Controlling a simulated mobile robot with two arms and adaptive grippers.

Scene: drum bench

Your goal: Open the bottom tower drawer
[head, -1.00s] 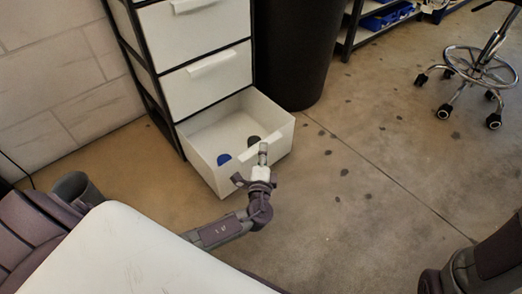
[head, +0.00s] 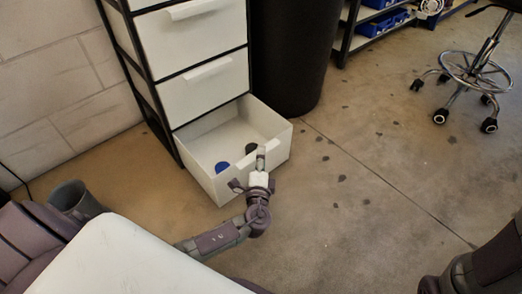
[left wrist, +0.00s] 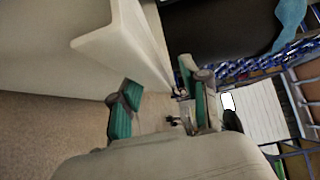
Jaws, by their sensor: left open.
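The white drawer tower (head: 205,88) stands at the upper left in a dark frame. My left gripper (head: 248,172) is at the drawer's front, by the handle. In the left wrist view its green-padded fingers (left wrist: 160,103) stand apart, with the white handle edge (left wrist: 125,45) just ahead of and partly between them. Whether they touch it is unclear. My right gripper is not in view.
A black bin (head: 288,65) stands right of the tower. A wheeled stool (head: 475,68) and a shelf with blue boxes (head: 380,24) are farther off. A white surface (head: 120,262) fills the lower left. The floor right of the drawer is clear.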

